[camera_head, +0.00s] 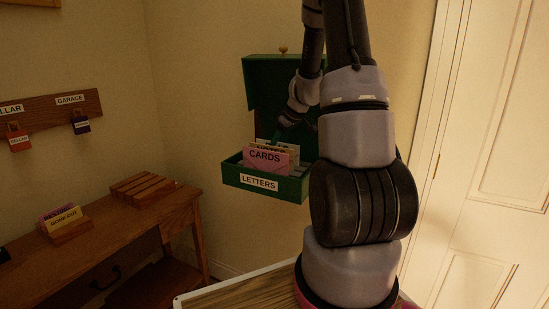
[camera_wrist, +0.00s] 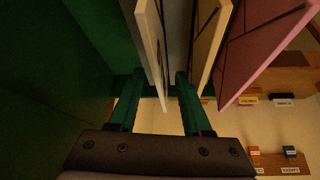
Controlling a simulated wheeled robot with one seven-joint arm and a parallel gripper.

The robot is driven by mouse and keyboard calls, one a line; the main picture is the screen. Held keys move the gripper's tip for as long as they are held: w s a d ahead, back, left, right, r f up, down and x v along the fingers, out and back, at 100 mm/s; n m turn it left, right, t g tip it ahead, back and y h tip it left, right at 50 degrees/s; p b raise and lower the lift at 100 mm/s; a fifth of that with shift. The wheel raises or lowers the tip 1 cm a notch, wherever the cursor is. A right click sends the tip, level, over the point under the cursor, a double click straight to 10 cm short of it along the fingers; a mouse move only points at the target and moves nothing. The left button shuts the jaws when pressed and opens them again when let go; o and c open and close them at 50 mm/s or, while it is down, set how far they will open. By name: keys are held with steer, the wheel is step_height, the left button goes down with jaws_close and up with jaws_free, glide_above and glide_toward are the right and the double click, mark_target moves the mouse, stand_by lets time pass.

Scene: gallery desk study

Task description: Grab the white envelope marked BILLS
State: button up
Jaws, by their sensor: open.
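The green letter box (camera_head: 236,177), labelled LETTERS, stands with its lid up in the head view. A pink CARDS envelope (camera_head: 264,160) is at its front, with a tan one marked NOTES (camera_head: 270,148) behind. My gripper (camera_head: 284,139) reaches down into the box behind these; its tips are hard to make out there. In the wrist view, my gripper (camera_wrist: 158,88) is open, with a pale, thin envelope (camera_wrist: 152,45) edge-on between its green fingers. No BILLS marking is readable. The tan (camera_wrist: 208,45) and pink (camera_wrist: 258,45) envelopes stand to the right of the fingers.
A wooden desk (camera_head: 150,222) at left holds a slatted rack (camera_head: 143,189) and a small card holder (camera_head: 70,230). A key board (camera_head: 55,112) with tagged hooks is on the wall. A white door (camera_head: 490,150) is at right. The box walls are close around my gripper.

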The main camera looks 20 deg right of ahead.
steer(key=shift+f, duration=0.25)
stand_by(0.4)
jaws_close()
steer(key=shift+d+r, duration=0.1)
stand_by(1.3)
